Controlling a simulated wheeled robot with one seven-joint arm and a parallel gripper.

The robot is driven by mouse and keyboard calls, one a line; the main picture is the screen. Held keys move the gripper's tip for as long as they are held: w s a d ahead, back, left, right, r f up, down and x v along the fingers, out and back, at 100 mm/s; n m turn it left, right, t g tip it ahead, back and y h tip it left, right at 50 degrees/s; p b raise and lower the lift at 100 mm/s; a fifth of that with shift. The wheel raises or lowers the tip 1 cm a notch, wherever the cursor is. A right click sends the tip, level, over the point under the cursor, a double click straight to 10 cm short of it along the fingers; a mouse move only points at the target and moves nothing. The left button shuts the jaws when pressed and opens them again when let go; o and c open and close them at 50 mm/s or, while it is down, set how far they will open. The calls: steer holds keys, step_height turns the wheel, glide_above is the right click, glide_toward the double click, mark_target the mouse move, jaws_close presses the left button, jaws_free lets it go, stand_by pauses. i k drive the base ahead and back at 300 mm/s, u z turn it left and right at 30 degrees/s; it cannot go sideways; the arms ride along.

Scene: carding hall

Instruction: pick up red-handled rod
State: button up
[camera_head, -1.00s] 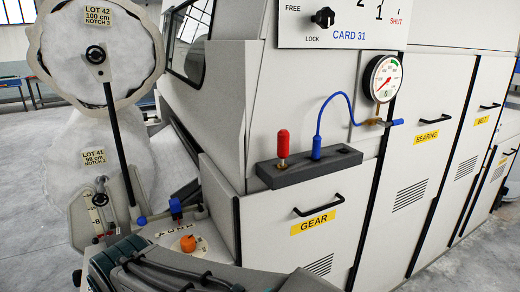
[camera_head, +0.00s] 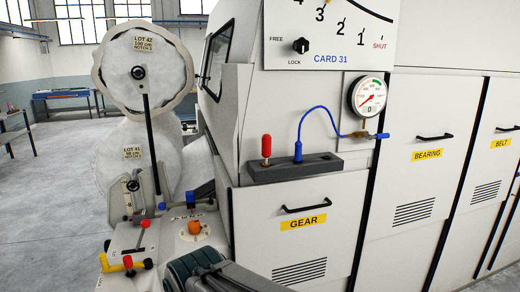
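The red-handled rod (camera_head: 266,147) stands upright at the left end of a dark grey rack (camera_head: 325,165) on the front of the card machine. Its handle is up, with a short brass-coloured part below it; its lower end is hidden in the rack. A blue-handled piece (camera_head: 298,151) stands just to its right in the same rack, with a blue cable rising from it. My gripper does not show.
The blue cable (camera_head: 322,108) arches to a fitting under the pressure gauge (camera_head: 367,96). A GEAR door handle (camera_head: 304,209) sticks out below the rack. A console with an orange knob (camera_head: 194,227) and a red-and-yellow lever (camera_head: 126,264) is at lower left. Open floor lies further left.

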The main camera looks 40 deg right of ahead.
mark_target(265, 139)
steer(key=z, duration=1.55)
